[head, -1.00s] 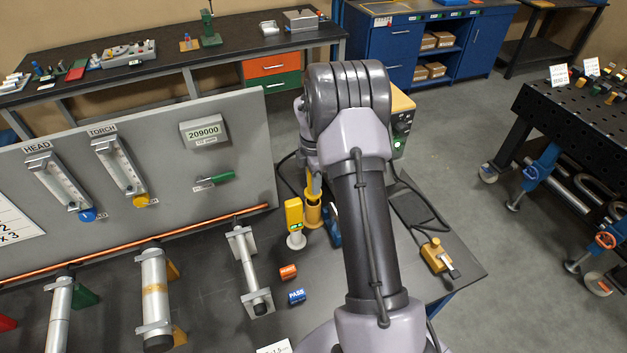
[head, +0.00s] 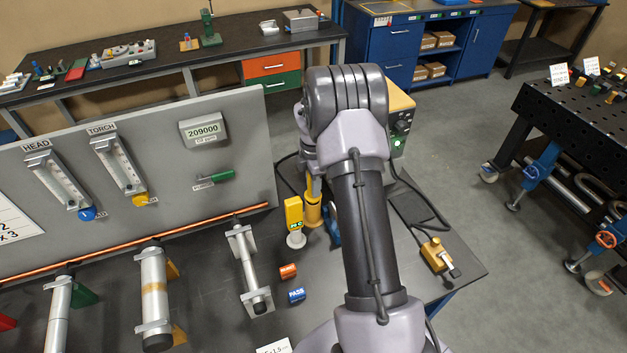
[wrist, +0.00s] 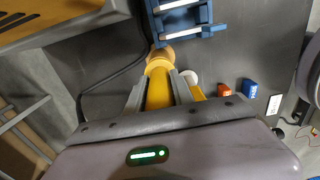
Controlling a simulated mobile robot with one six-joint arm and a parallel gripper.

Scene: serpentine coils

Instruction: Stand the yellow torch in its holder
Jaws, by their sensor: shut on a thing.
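My gripper (wrist: 160,92) is shut on the yellow torch (wrist: 158,88), which lies between its two fingers in the wrist view. In the head view the torch (head: 314,186) shows as a short yellow length below my wrist; my arm hides most of the gripper. The yellow holder (head: 313,213) is a round cup standing on the bench, directly below the torch. In the wrist view the holder (wrist: 161,53) shows as an orange-yellow rim at the torch's far end. The torch's lower end is lined up with the holder and appears to be in its mouth; how deep is hidden.
A yellow meter (head: 293,213) on a white base stands close left of the holder. A blue rack (wrist: 187,18) stands close beyond it. An orange block (head: 288,271) and a blue block (head: 296,295) lie nearer. The grey panel (head: 235,140) rises at left.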

